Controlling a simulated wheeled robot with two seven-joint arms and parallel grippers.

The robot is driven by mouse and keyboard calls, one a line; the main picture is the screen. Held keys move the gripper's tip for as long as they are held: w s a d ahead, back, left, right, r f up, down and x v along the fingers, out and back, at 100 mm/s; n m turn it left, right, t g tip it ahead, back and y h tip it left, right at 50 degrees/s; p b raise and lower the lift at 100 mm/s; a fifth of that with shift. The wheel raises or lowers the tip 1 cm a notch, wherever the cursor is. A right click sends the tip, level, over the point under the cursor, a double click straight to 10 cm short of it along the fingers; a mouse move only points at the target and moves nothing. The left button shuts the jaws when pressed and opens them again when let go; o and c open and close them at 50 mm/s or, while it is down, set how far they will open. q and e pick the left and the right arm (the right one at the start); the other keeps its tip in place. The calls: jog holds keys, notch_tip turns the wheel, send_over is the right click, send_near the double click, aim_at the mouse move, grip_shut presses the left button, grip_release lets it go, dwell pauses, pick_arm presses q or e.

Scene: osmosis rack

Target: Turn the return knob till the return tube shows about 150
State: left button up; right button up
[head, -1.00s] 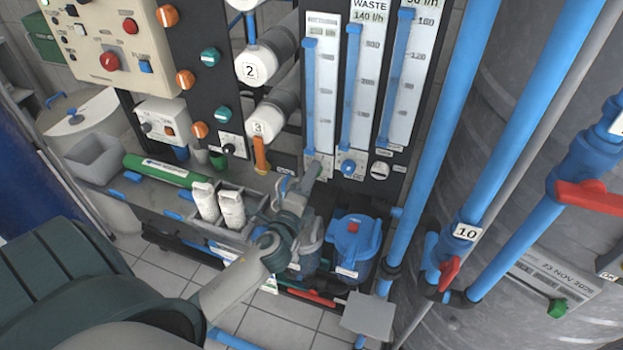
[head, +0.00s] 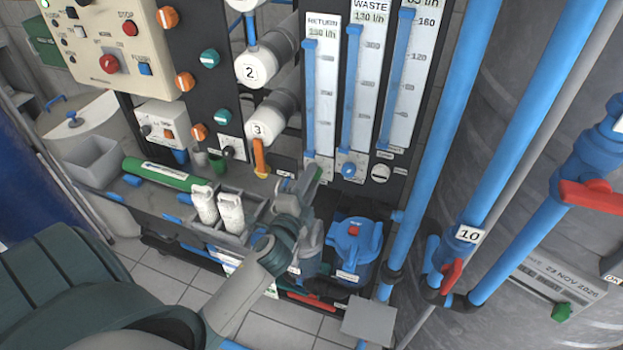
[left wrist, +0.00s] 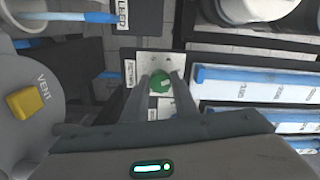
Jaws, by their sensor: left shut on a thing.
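The return tube (head: 322,105) is the leftmost of three clear upright tubes in the head view. Its display appears to read 150 l/h, in small print. The green return knob (left wrist: 159,83) sits on a pale plate below it. My left gripper (left wrist: 160,92) has one finger on each side of the knob and is shut on it. In the head view my left gripper (head: 309,184) reaches the foot of the return tube and partly hides the knob. My right gripper is not in view.
The waste tube (head: 363,105) stands beside the return tube and reads 130 l/h, with a blue knob (head: 348,170) below. A third tube (head: 409,85) has a white knob (head: 380,174). An orange-handled valve (head: 260,155) is left of my gripper. Blue pipes (head: 436,140) stand right.

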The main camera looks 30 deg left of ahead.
pick_arm(q)
jog(key=o, duration=1.1)
jog(key=shift+a, duration=0.1)
jog(key=shift+c, duration=0.2)
jog(key=b+v, duration=0.4)
jog(key=v, duration=1.2)
jog(key=shift+s+f+b, duration=0.1)
jog(key=shift+s+b, duration=0.15)
jog(key=shift+b, duration=0.15)
jog(key=shift+s+d, duration=0.3)
jog(key=shift+s, duration=0.15)
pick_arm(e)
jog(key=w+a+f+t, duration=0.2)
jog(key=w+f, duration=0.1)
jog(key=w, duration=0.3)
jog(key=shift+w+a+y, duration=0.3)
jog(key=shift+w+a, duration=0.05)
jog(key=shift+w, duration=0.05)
